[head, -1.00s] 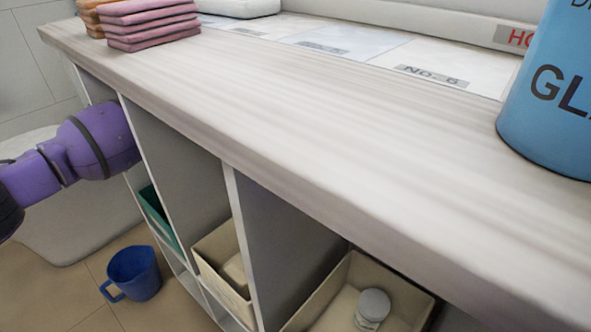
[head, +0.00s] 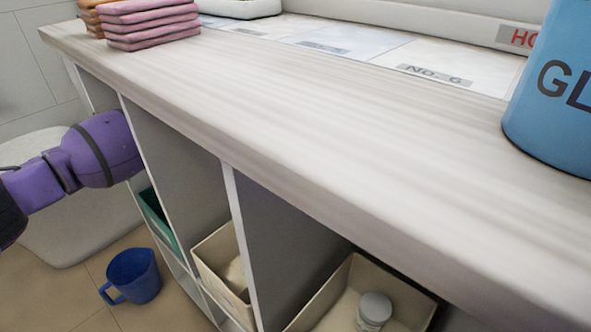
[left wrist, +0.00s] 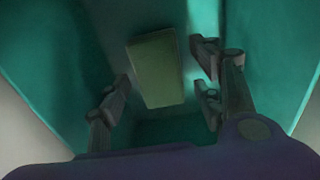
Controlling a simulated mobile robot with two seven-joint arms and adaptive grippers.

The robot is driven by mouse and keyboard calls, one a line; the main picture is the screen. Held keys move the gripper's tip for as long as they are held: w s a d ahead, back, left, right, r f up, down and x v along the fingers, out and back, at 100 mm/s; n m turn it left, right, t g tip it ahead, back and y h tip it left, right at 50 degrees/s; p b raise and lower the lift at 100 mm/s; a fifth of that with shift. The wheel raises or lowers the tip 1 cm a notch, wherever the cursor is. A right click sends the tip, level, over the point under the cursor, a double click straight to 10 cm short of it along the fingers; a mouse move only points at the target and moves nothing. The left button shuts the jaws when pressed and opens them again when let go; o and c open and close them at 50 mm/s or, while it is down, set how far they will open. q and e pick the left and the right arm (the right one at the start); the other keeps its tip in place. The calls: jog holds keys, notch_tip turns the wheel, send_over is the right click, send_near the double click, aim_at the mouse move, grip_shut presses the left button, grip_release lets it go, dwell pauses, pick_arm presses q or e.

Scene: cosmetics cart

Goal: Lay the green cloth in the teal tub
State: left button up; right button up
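The teal tub (head: 158,218) sits in the leftmost lower compartment of the cart, mostly hidden by the divider in the head view. Its teal walls (left wrist: 50,50) surround my gripper in the left wrist view. The green cloth (left wrist: 155,62), a folded rectangle, shows inside the tub, between and beyond the fingers. My left gripper (left wrist: 162,80) looks open, with its fingers spread on either side of the cloth and a gap at the right. Whether the cloth touches the tub floor is unclear. My left arm reaches into the compartment. My right gripper is in neither view.
Cream bins (head: 222,262) fill the compartments to the right; one holds a white-lidded jar (head: 374,308). Folded pink cloths (head: 150,22) and a large blue container (head: 555,100) stand on the countertop (head: 300,110). A blue mug (head: 133,275) is on the floor.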

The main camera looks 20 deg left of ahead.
pick_arm(q)
jog(key=shift+r, duration=0.1)
notch_tip(320, 180, up, 8)
jog(key=p, duration=0.3)
jog(key=shift+r, duration=0.2)
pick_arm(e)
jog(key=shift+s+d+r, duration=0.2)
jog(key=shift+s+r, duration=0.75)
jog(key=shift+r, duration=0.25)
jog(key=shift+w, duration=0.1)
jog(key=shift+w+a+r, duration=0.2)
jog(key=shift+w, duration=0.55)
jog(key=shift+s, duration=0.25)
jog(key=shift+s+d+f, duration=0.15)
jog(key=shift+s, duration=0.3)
